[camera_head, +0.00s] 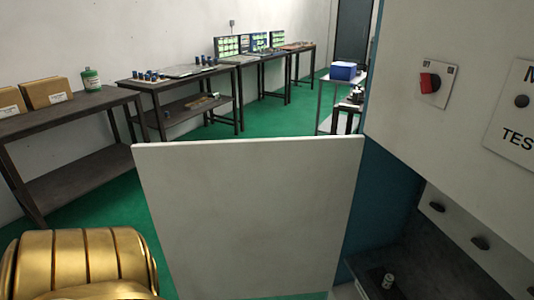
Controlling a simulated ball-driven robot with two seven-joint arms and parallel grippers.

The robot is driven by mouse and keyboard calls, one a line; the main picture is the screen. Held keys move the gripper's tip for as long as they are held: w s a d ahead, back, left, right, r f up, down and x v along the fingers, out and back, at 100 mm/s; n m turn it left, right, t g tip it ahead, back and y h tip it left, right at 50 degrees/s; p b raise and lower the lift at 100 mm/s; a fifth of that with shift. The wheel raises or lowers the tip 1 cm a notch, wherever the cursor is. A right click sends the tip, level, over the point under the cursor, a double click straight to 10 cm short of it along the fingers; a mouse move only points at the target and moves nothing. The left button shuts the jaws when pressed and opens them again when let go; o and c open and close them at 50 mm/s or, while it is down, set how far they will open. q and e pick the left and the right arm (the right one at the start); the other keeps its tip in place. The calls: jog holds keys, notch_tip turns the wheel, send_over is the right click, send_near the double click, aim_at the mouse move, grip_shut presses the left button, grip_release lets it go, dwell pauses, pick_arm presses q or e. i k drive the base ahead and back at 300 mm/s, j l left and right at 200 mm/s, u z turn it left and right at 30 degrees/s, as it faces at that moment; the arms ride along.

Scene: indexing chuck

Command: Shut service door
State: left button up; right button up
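The service door appears to be the pale grey-white panel (250,215) in the middle of the head view. It stands open, swung out from the machine cabinet (455,130) on the right. Its top edge is clear and its lower end runs almost to the bottom of the picture. The cabinet's dark interior (400,270) shows at the lower right, with several dark knobs on a pale inner panel. A gold segmented part of my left arm fills the lower left corner, left of the door. Neither gripper shows.
A red switch (430,83) and a white plate with lettering sit on the cabinet face. A dark workbench (60,121) with cardboard boxes (46,92) and a green bottle (91,80) stands along the left wall. Green floor (185,175) is free behind the door.

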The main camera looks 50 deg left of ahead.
aim_at(243, 219)
jog(key=k+l+z, duration=0.1)
jog(key=k+z, duration=0.15)
jog(key=k, duration=0.35)
jog(key=k+l+z, duration=0.2)
jog(key=k, duration=0.35)
jog(key=j+z, duration=0.85)
jog(key=k+j+z, duration=0.2)
jog(key=j+z, duration=0.25)
jog(key=k+j, duration=0.2)
jog(key=j, duration=0.25)
jog(key=k+j, duration=0.15)
jog(key=j, duration=0.35)
jog(key=k+j, duration=0.2)
jog(key=j, duration=0.25)
jog(key=k+j, duration=0.15)
jog(key=j, duration=0.35)
jog(key=k+j, duration=0.2)
jog(key=j, duration=0.25)
jog(key=k+j, duration=0.2)
jog(key=j, duration=0.3)
jog(key=k+j, duration=0.15)
jog(key=j, duration=0.3)
jog(key=k+j, duration=0.2)
jog(key=j, duration=0.25)
